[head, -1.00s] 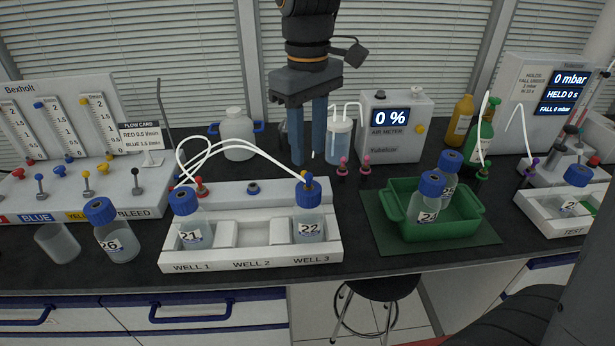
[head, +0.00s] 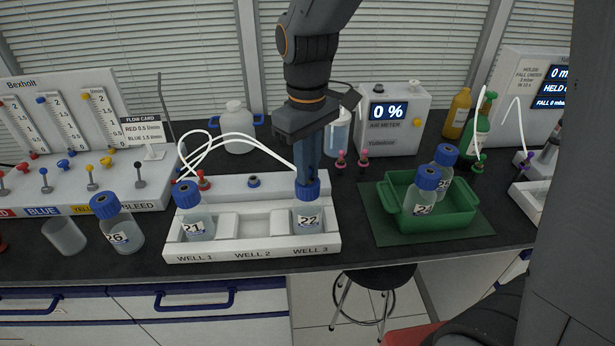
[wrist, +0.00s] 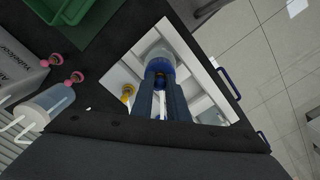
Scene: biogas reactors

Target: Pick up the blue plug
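A small blue plug (head: 253,181) sits on the rear ledge of the white well rack (head: 252,243), behind WELL 2. Another small blue knob (head: 66,164) is on the panel at the left. My gripper (head: 308,180) points down at the blue cap of bottle 22 (head: 306,218) in WELL 3, away to the right of the plug. The wrist view shows the fingers (wrist: 161,88) over a blue cap, with a narrow gap between them. A yellow plug (wrist: 128,92) is just beside them. I cannot tell whether the fingers grip anything.
Bottle 21 (head: 194,222) stands in WELL 1, with white tubes arching behind. Bottle 26 (head: 119,231) and an empty beaker (head: 64,236) are left of the rack. A green tray (head: 399,222) with two bottles is at the right. The air meter (head: 394,123) stands behind.

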